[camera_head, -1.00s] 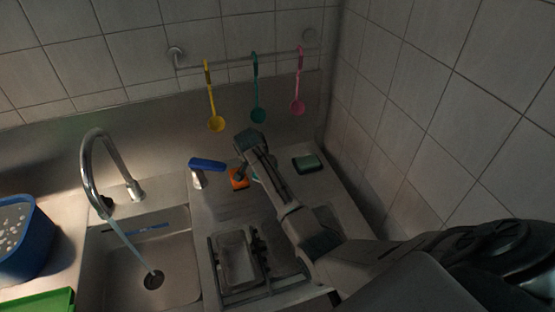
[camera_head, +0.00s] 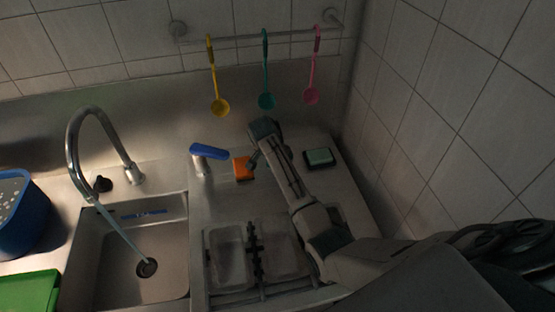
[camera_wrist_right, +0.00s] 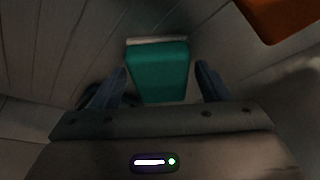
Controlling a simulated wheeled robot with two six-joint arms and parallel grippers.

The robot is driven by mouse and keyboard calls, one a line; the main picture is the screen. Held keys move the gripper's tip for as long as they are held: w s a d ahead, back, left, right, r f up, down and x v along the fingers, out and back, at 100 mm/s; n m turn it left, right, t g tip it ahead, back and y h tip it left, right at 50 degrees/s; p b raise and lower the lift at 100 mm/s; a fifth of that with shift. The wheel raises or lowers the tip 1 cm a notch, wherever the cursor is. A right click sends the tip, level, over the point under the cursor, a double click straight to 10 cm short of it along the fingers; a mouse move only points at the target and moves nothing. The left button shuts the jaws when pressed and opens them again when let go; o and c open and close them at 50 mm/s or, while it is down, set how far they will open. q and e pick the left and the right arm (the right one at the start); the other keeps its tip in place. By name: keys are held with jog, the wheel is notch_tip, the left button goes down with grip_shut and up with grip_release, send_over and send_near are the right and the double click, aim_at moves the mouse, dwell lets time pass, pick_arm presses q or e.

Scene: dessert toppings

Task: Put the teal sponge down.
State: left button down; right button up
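The teal sponge (camera_wrist_right: 160,72) shows in the right wrist view, with a pale strip along its far edge. My right gripper (camera_wrist_right: 161,78) is open around it, one finger on each side with a narrow gap between each finger and the sponge. In the head view my right gripper (camera_head: 253,161) is small and dark beside the orange sponge (camera_head: 241,168). The teal sponge is hidden or too small to make out there. My left gripper is in neither view.
The orange sponge also shows in the wrist view (camera_wrist_right: 283,14). A blue-topped dispenser (camera_head: 209,153), a running tap (camera_head: 75,140), a sink (camera_head: 120,260) and hanging ladles (camera_head: 266,100) are around. Clear trays (camera_head: 226,258) stand in front.

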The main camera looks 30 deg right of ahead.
jog(key=shift+o, duration=0.2)
jog(key=shift+a+r, duration=0.15)
jog(key=shift+a, duration=0.1)
jog(key=shift+d, duration=0.1)
jog(key=p+v, duration=0.7)
jog(key=shift+d, duration=0.1)
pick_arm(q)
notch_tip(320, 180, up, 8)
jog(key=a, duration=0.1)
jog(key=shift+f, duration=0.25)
pick_arm(e)
jog(key=v, duration=0.5)
